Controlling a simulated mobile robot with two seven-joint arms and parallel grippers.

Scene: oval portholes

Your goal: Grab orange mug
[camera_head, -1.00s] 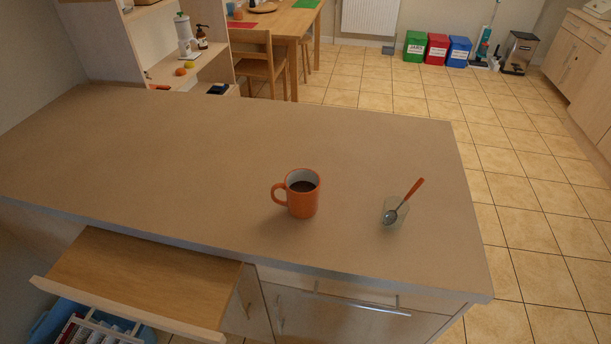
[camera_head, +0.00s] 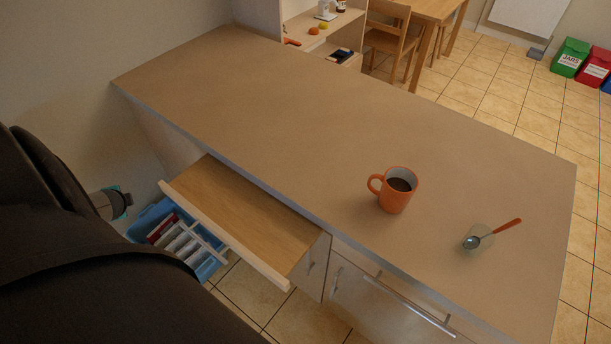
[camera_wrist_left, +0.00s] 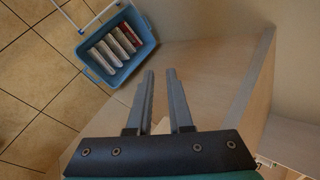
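The orange mug (camera_head: 394,191) stands upright on the counter, with dark liquid inside and its handle to the left in the head view. My left gripper (camera_wrist_left: 160,76) shows in the left wrist view with its two fingers apart and nothing between them. It points toward a wooden surface and the floor, away from the mug. In the head view a dark arm of mine fills the lower left, with the left gripper's fingers not visible there. My right gripper is in neither view.
A pulled-out wooden board (camera_head: 232,212) juts from the counter (camera_head: 270,110). Below it is a blue basket (camera_wrist_left: 146,47) of packets. The counter's left and middle are clear.

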